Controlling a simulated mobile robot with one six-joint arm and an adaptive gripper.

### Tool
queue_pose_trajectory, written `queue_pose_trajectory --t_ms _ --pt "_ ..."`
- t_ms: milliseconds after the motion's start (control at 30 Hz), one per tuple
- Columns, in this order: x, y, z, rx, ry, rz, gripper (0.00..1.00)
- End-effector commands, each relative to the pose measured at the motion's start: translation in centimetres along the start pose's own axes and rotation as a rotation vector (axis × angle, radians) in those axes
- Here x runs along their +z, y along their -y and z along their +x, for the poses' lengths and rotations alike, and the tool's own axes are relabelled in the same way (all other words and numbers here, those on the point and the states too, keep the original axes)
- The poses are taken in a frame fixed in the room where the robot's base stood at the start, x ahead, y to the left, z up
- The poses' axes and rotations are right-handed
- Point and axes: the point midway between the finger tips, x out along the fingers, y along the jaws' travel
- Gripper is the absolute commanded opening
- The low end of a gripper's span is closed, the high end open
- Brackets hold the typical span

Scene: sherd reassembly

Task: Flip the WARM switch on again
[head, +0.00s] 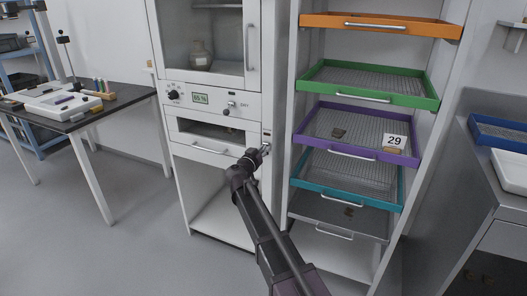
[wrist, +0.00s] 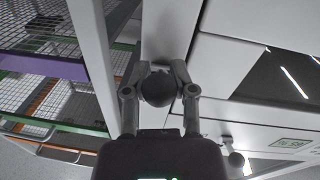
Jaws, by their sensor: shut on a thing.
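My gripper (head: 264,150) is at the right edge of the white cabinet (head: 178,138), below the control panel. In the wrist view my gripper (wrist: 158,80) has both fingers around a dark round knob (wrist: 158,90) and is shut on it. The knob stands in front of a pale upright strip of the cabinet. In the head view the gripper hides the knob. A small dark mark (head: 267,133) shows just above the gripper. I cannot read any WARM label, so I cannot tell from lettering whether this knob is that switch, or its position.
The panel has a black dial (head: 173,95), a 65% display (head: 200,98) and another knob (head: 231,104). A rack with coloured mesh trays stands close on the right; the purple tray (head: 352,152) bears a 29 card (head: 394,141). A table (head: 120,100) stands left, with clear floor between.

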Motion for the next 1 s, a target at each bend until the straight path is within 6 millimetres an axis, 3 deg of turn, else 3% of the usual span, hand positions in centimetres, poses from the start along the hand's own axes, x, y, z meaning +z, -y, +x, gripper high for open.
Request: queue_pose_trajectory --t_ms 467,1000 --pt "-0.6 -0.1 -0.3 -0.016 0.079 -0.005 0.00" --pt "-1.8 -0.3 -0.4 -0.070 0.377 -0.030 0.00"
